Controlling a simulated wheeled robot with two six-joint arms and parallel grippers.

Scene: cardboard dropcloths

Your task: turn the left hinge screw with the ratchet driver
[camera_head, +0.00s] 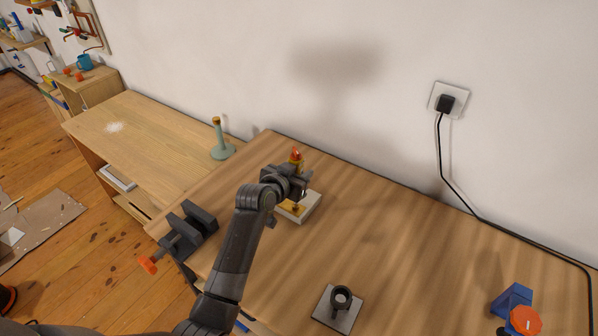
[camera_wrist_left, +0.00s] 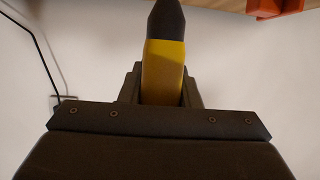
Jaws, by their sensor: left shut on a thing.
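My left gripper (camera_head: 300,183) is shut on the ratchet driver (camera_head: 296,158), which stands roughly upright with its orange-red and yellow handle above the jaws. In the left wrist view, the yellow driver handle (camera_wrist_left: 163,72) with a dark end sits between the jaws. Below the gripper, a pale block (camera_head: 311,210) lies on the bench with a brass-coloured hinge (camera_head: 292,208) on top. The gripper and arm hide part of the block. The hinge screws and the driver's tip cannot be made out. My right gripper is not in view.
A dark vise (camera_head: 188,230) with an orange handle end is at the bench's left edge. A black ring holder (camera_head: 341,297) on a grey plate stands in front. A blue block (camera_head: 513,298) and orange round thing (camera_head: 525,320) are at right. The bench (camera_head: 400,235) between is clear.

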